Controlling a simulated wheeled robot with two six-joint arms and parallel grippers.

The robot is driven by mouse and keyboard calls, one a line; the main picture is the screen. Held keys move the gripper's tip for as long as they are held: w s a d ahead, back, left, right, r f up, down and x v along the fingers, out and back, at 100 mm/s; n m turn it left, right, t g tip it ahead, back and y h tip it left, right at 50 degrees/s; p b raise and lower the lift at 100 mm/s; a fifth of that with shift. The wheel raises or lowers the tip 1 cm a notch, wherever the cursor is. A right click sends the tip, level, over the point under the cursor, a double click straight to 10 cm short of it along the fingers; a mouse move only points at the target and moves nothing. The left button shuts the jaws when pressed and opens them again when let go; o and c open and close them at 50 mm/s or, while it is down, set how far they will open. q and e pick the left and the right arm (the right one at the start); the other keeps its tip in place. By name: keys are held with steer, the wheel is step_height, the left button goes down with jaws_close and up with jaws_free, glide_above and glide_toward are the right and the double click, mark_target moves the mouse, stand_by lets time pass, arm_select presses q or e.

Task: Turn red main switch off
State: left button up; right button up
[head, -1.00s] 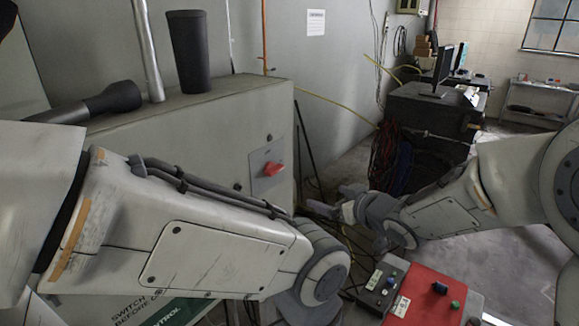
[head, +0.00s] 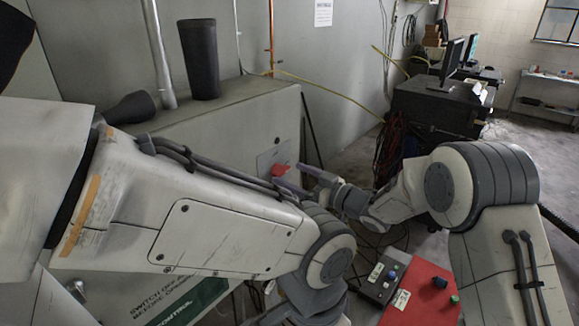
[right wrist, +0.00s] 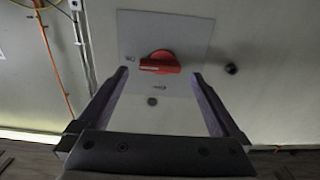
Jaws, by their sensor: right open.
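The red main switch (head: 281,169) is a rotary knob on a grey square plate on the side of the grey cabinet. In the right wrist view the red switch (right wrist: 160,63) lies with its bar roughly level across the plate (right wrist: 188,32). My right gripper (head: 295,177) is open and empty, its fingers pointing at the switch. In the right wrist view the right gripper's (right wrist: 160,74) fingertips stand either side of the knob, seemingly just short of it; contact cannot be told. My left arm crosses the foreground; its gripper is not visible.
A dark cup-like cylinder (head: 199,60) stands on the cabinet top (head: 235,95). A red control box (head: 420,295) with buttons is below at right. A black desk (head: 440,112) with monitors stands behind. An orange cable (right wrist: 48,55) hangs left of the switch plate.

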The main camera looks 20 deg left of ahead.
steer(key=shift+x, duration=0.95)
steer(key=c, duration=1.4)
steer(key=shift+o, duration=0.2)
steer(key=shift+f+n+b, duration=0.2)
steer(key=shift+n+b, duration=0.2)
steer(key=shift+b, duration=0.25)
steer(key=n+b, duration=0.4)
steer(key=b, duration=0.2)
steer(key=n+b, duration=0.5)
steer(key=b, duration=0.2)
steer(key=n+b, duration=0.5)
steer(key=b, duration=0.2)
steer(key=shift+s+a+f, duration=0.1)
steer(key=shift+s, duration=0.25)
steer(key=shift+n+b, duration=1.3)
steer(key=shift+n, duration=0.3)
steer(key=o, duration=1.4)
steer(key=shift+s, duration=0.1)
steer(key=shift+c, duration=0.2)
